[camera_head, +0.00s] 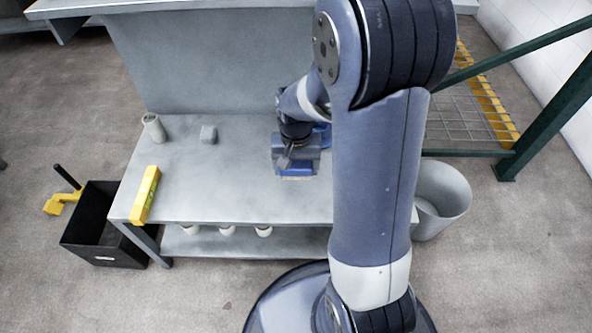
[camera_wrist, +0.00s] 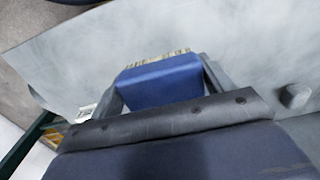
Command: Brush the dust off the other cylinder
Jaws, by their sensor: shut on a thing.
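My gripper (camera_head: 297,160) hangs over the right part of the grey workbench, shut on a blue brush. In the wrist view the blue brush (camera_wrist: 160,82) sits between the two fingers (camera_wrist: 165,88), with pale bristles along its far edge. An upright pale grey cylinder (camera_head: 153,127) stands at the bench's back left corner, well apart from the brush. Its top looks dark or hollow; I cannot make out dust. Several white cylinders (camera_head: 227,231) show on the lower shelf, partly hidden by the bench top.
The workbench (camera_head: 230,195) also carries a small grey block (camera_head: 208,134) and a yellow bar (camera_head: 146,194) at the left edge. A black crate (camera_head: 95,225) stands left, a grey bin (camera_head: 442,190) right. A back panel (camera_head: 210,65) rises behind. The bench middle is clear.

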